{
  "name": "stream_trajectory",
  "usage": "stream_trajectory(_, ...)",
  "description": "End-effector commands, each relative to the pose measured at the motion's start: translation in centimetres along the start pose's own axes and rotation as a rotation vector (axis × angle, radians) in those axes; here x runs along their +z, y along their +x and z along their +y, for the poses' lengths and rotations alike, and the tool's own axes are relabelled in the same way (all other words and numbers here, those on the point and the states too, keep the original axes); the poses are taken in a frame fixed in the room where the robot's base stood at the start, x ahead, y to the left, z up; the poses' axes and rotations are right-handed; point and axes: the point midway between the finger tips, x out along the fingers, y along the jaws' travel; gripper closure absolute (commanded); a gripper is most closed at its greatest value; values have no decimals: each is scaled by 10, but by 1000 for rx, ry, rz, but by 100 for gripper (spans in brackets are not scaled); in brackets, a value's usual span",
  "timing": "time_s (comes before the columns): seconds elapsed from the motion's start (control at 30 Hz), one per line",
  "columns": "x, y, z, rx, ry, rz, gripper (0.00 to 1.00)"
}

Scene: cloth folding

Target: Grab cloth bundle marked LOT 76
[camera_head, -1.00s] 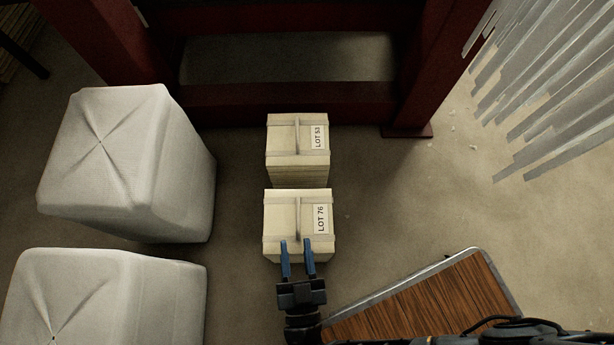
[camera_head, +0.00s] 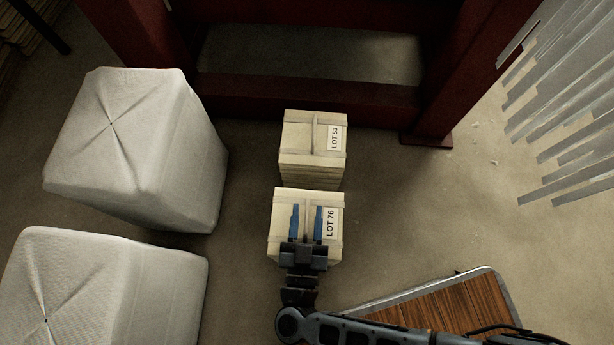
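The cloth bundle marked LOT 76 (camera_head: 282,220) is a cream, block-shaped stack tied with bands, with a white label on its top right. It stands on the floor in the middle of the head view. My gripper (camera_head: 306,208) is over its top, with two blue fingers pointing away from me. The fingers are apart, one on each side of the raised middle band. I cannot tell how high above the bundle they are, or whether they touch it. My gripper's body hides the bundle's near edge.
A similar bundle marked LOT 53 (camera_head: 298,140) stands just behind. Two large white wrapped bales (camera_head: 135,150) (camera_head: 100,290) are on the left. A dark red frame (camera_head: 300,92) stands at the back. A wood-topped, metal-edged surface (camera_head: 450,308) is at lower right. Grey strips (camera_head: 570,110) hang at upper right.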

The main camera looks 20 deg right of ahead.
Motion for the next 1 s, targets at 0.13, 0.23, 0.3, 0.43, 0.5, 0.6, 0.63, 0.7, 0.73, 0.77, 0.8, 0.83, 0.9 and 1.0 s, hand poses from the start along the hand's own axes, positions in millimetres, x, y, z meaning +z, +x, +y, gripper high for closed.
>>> stream_trajectory(0.13,0,2,0,0,0,0,60)
stream_trajectory(0.23,0,2,0,0,0,0,60)
stream_trajectory(0.3,0,2,0,0,0,0,67)
stream_trajectory(0.43,0,2,0,0,0,0,79)
stream_trajectory(0.5,0,2,0,0,0,0,86)
stream_trajectory(0.6,0,1,0,0,0,0,95)
stream_trajectory(0.63,0,1,0,0,0,0,98)
stream_trajectory(0.7,0,1,0,0,0,0,100)
stream_trajectory(0.73,0,1,0,0,0,0,100)
stream_trajectory(0.77,0,1,0,0,0,0,100)
stream_trajectory(0.8,0,1,0,0,0,0,100)
stream_trajectory(0.83,0,1,0,0,0,0,100)
stream_trajectory(0.9,0,1,0,0,0,0,100)
stream_trajectory(1.0,0,1,0,0,0,0,100)
